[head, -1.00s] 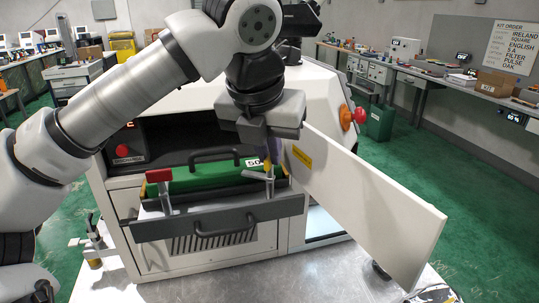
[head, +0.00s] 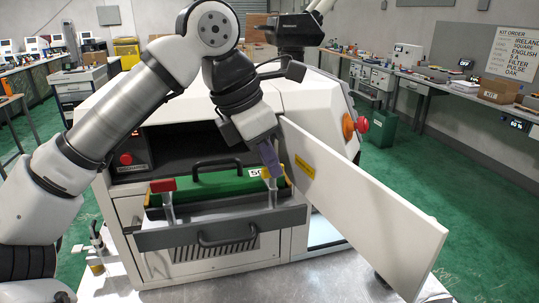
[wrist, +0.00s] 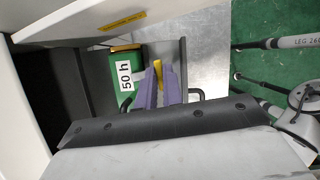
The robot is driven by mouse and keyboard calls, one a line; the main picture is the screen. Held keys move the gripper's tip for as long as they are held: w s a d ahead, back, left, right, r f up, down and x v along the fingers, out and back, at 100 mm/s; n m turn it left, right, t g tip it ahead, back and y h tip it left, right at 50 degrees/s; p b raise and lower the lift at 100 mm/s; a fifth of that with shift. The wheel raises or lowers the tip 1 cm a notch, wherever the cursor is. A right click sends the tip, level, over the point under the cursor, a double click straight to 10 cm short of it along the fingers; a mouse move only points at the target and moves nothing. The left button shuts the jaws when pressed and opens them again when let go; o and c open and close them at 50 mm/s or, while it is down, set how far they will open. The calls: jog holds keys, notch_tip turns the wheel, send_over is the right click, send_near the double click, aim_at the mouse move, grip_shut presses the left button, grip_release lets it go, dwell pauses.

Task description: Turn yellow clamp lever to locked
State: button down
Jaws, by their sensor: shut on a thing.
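The yellow clamp lever (head: 266,173) stands at the right end of the pulled-out drawer, on a metal clamp. In the wrist view the yellow lever (wrist: 158,70) shows between the purple fingers of my gripper (wrist: 159,88). My gripper (head: 269,158) is shut on the lever and reaches down to it from the upper left, tilted. The fingers partly hide the lever, and I cannot tell its exact angle. A red clamp lever (head: 163,185) sits at the drawer's left end. A green box (head: 208,187) with a black handle and a "50 h" label (wrist: 125,75) lies between the clamps.
The grey drawer front (head: 215,228) with its handle juts out of the white machine. An open white door panel (head: 365,205) stands close to the right of my gripper. A red knob (head: 362,124) is on the machine's right side.

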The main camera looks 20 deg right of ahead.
jog(key=shift+m, duration=0.6)
jog(key=c, duration=1.5)
grip_release()
jog(key=shift+c, duration=0.2)
jog(key=v, duration=1.3)
jog(key=shift+w+r+b, duration=0.25)
jog(key=shift+r+b, duration=0.1)
jog(key=shift+r, duration=0.05)
jog(key=shift+s+a+f, duration=0.1)
